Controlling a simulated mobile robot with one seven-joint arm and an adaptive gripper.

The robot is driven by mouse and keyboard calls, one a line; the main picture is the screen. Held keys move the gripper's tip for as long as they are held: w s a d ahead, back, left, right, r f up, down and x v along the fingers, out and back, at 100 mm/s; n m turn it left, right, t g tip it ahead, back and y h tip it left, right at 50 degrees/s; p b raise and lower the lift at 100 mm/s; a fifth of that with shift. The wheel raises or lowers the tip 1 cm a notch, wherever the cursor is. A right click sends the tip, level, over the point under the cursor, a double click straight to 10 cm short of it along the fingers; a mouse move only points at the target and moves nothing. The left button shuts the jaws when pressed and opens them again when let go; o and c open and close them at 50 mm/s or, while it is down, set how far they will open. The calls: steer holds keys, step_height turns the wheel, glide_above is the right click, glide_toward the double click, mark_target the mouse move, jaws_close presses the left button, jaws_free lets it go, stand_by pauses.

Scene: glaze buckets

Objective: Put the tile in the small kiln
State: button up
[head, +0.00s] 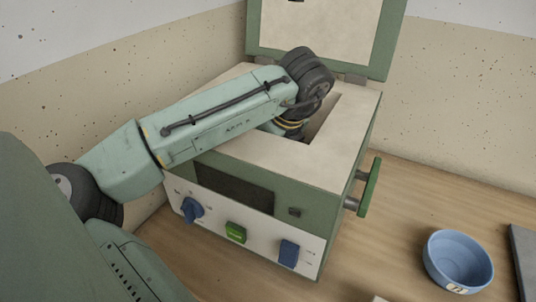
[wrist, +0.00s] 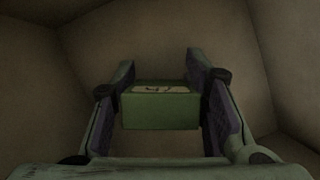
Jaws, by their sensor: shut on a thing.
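The small kiln (head: 300,238) stands on the table with its lid (head: 318,30) raised open at the back. My arm reaches over the kiln's top, and its end goes down into the opening. In the wrist view my gripper (wrist: 161,105) is shut on the green tile (wrist: 160,112), which has a pale marked patch on its top. The tile is between the two fingers, with the beige inner walls of the kiln (wrist: 140,40) around it. I cannot tell whether the tile touches the kiln floor. The head view hides the gripper and tile inside the kiln.
A blue bowl (head: 458,262) stands on the table (head: 410,215) to the right of the kiln. A dark grey flat object (head: 524,258) is at the right edge. A green handle (head: 370,187) sticks out from the kiln's right side. Walls stand close behind.

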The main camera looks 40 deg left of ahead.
steer(key=shift+f, duration=0.15)
steer(key=o, duration=1.4)
steer(key=b+v, duration=0.1)
steer(key=v, duration=1.1)
